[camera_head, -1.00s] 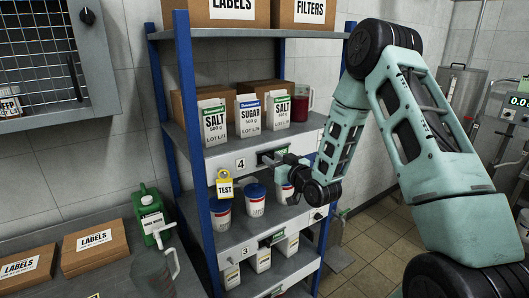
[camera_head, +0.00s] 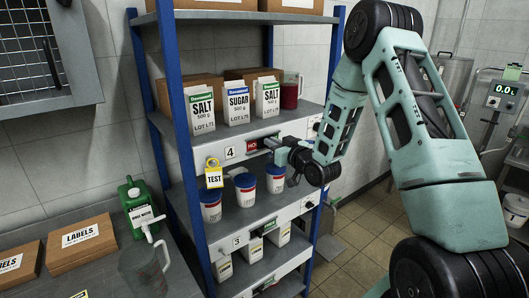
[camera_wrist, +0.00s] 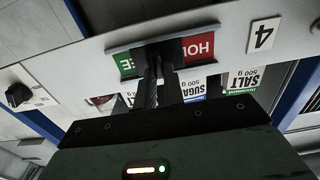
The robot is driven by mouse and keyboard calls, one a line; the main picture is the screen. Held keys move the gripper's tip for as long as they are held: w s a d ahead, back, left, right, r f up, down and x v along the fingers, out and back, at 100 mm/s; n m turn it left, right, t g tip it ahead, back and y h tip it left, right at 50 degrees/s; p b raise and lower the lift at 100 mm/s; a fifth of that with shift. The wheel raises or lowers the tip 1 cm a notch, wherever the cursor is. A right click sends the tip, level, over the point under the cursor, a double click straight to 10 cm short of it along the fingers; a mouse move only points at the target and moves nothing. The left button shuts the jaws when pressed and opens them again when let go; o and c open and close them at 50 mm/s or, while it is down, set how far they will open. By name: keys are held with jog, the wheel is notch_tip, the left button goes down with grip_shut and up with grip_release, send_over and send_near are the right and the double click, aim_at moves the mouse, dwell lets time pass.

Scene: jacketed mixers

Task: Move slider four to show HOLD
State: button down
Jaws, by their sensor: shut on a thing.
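Slider four is on the front edge of the middle shelf, beside the number plate 4 (camera_head: 229,153). Its red field (camera_head: 252,145) shows between that plate and my gripper (camera_head: 277,146). The wrist view is upside down. There, the black slider knob (camera_wrist: 158,52) stands between a red field with part of "HOLD" (camera_wrist: 199,46) and a green field ending in "E" (camera_wrist: 127,63). Both words are partly covered. My gripper (camera_wrist: 158,88) is shut on the knob, and its fingertips are partly hidden in the dark.
A yellow TEST tag (camera_head: 214,174) hangs left of the slider. Salt and sugar packs (camera_head: 238,103) stand on the shelf above, and several lidded tubs (camera_head: 245,190) stand below. A black rotary knob (camera_wrist: 19,94) is on the same edge. A blue post (camera_head: 187,150) bounds the shelf.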

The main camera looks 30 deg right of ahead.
jog(key=d, duration=0.3)
jog(key=shift+b, duration=0.4)
jog(key=c, duration=1.5)
grip_release()
jog(key=shift+d, duration=0.1)
jog(key=s, duration=0.5)
jog(key=s+p, duration=0.1)
jog(key=s, duration=0.4)
jog(key=s+p, duration=0.1)
jog(key=s, duration=0.3)
jog(key=shift+s+d+r, duration=0.3)
jog(key=shift+s, duration=0.1)
